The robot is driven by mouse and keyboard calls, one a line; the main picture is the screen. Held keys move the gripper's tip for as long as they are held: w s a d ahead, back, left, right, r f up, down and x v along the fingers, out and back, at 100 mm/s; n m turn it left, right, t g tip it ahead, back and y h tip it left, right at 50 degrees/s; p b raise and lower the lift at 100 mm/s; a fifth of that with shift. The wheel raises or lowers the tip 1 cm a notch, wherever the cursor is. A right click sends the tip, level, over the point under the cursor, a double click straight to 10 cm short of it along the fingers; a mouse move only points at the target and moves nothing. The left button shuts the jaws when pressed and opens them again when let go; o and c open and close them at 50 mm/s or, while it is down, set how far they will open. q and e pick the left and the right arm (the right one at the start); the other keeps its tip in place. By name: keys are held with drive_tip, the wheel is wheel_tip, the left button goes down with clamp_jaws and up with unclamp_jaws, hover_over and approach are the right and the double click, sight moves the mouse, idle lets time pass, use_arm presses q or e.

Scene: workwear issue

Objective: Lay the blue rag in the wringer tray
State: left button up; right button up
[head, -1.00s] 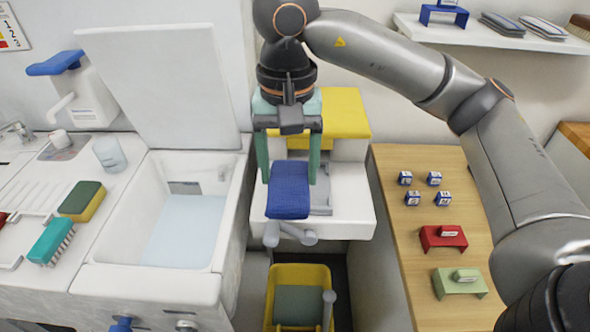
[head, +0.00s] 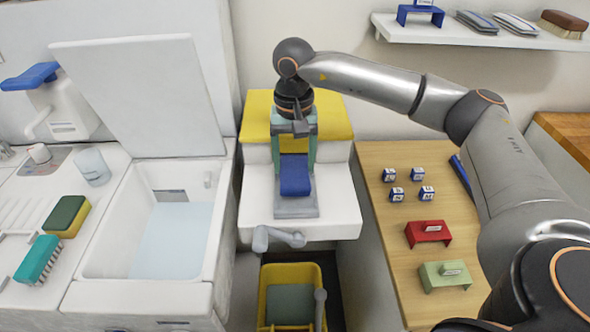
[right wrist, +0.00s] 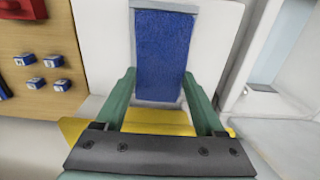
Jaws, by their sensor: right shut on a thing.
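The blue rag (head: 295,176) is a folded, textured cloth over the grey wringer tray (head: 297,211) on the white wringer. In the right wrist view the rag (right wrist: 162,55) lies lengthwise within the tray's width, with the grey tray rim (right wrist: 165,5) showing at its end. My right gripper (head: 294,160) points down and is shut on the rag's far part, its green fingers at either side. In the right wrist view, the gripper (right wrist: 159,78) shows the same. I cannot tell whether the rag touches the tray floor. My left gripper is not in view.
A yellow pad (head: 262,115) lies behind the tray. A grey handle (head: 280,238) juts from the wringer front above a yellow bucket (head: 263,300). A white sink (head: 105,245) is left. A wooden table (head: 380,235) right holds small blue-white blocks, a red stand (head: 428,235) and a green stand (head: 445,275).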

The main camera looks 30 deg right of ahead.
sight(295, 162)
drive_tip(key=f, duration=0.3)
drive_tip(key=shift+w+d+f+p, duration=0.2)
drive_tip(key=shift+w+d+p, duration=0.05)
drive_tip(key=shift+d+p, duration=0.1)
drive_tip(key=shift+a+f, duration=0.1)
drive_tip(key=shift+f, duration=0.15)
drive_tip(key=shift+f, duration=0.2)
drive_tip(key=o, duration=1.5)
wheel_tip(295, 162, up, 12)
drive_tip(key=shift+r+b, duration=0.25)
drive_tip(key=shift+b, duration=0.1)
